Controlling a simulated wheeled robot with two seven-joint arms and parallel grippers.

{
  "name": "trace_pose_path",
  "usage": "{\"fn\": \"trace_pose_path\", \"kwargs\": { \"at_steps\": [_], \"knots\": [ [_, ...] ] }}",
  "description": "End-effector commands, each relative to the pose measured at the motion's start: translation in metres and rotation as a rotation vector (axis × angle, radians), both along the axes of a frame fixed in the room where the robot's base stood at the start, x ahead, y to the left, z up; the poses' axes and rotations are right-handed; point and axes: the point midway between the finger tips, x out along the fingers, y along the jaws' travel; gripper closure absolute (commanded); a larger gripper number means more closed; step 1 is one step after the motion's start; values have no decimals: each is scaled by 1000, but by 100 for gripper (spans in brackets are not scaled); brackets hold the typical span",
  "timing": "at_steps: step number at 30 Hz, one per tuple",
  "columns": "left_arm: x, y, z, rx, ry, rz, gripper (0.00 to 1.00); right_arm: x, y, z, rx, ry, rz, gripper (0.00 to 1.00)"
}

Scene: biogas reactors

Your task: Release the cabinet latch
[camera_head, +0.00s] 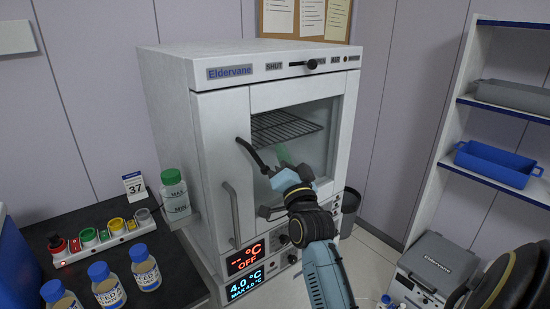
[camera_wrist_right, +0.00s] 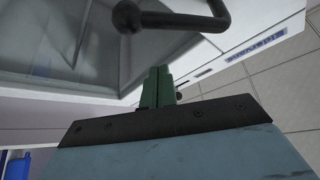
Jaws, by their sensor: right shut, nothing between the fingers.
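The white Eldervane cabinet (camera_head: 216,135) stands against the wall with its windowed door closed as far as I can tell. On its top strip a black latch slider (camera_head: 311,64) sits at the right part of its slot, away from the SHUT label and by a partly covered label. A black curved lever handle (camera_head: 252,154) is on the door front; a black bar with a ball end (camera_wrist_right: 170,19) shows in the wrist view. My right gripper (camera_head: 284,155) is shut and empty in front of the window. Its green fingers (camera_wrist_right: 158,87) are below the bar, apparently apart from it. My left gripper is out of view.
A grey vertical handle (camera_head: 234,213) and lit displays (camera_head: 246,258) are on the cabinet front. A dark bench (camera_head: 180,262) at left holds bottles and a coloured button strip (camera_head: 104,240). A shelf with a blue tray (camera_head: 494,164) and a grey box (camera_head: 437,264) stand at right.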

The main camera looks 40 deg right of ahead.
Motion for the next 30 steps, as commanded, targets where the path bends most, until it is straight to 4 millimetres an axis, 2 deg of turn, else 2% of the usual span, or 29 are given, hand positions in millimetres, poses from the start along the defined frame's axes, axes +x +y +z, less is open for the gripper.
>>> {"fn": "trace_pose_path", "kwargs": {
  "at_steps": [1,6,12,18,30],
  "knots": [
    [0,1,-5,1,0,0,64,-13,10,-8,5,2,2,100],
    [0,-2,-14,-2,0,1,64,-47,30,-20,5,2,0,100],
    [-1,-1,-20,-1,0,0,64,-72,45,-26,3,1,0,100],
    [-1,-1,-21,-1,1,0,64,-82,51,-27,1,-1,-1,100],
    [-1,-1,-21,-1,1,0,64,-82,51,-27,1,-1,-1,100]
  ]
}}
